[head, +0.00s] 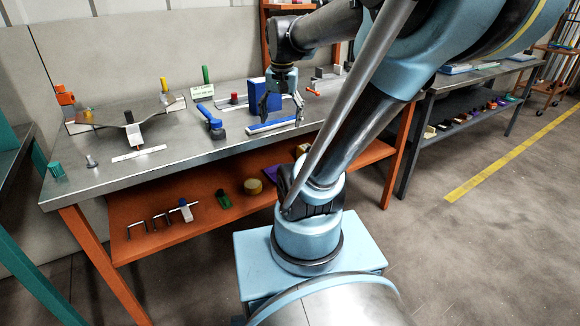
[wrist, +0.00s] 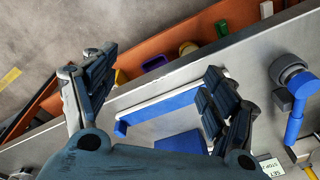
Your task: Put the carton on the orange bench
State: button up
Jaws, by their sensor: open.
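A tall blue box (head: 257,92), which looks like the carton, stands upright on the steel top of the orange bench (head: 215,147). My gripper (head: 284,108) is open, with its fingers pointing down over the bench top, just right of the blue box and partly in front of it.
A flat blue and white piece (head: 270,126) lies below my gripper near the front edge. A blue-handled tool (head: 211,122) stands to its left. The orange lower shelf (head: 160,215) holds several small objects. A second bench (head: 455,82) stands at the right.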

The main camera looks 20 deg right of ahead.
jog(key=s+f+n, duration=0.5)
jog(key=s+f, duration=0.5)
jog(key=f, duration=0.2)
jog(key=shift+s+d+t, duration=0.2)
jog(key=shift+s+t, duration=0.05)
jog(key=shift+t, duration=0.15)
dwell(0.4)
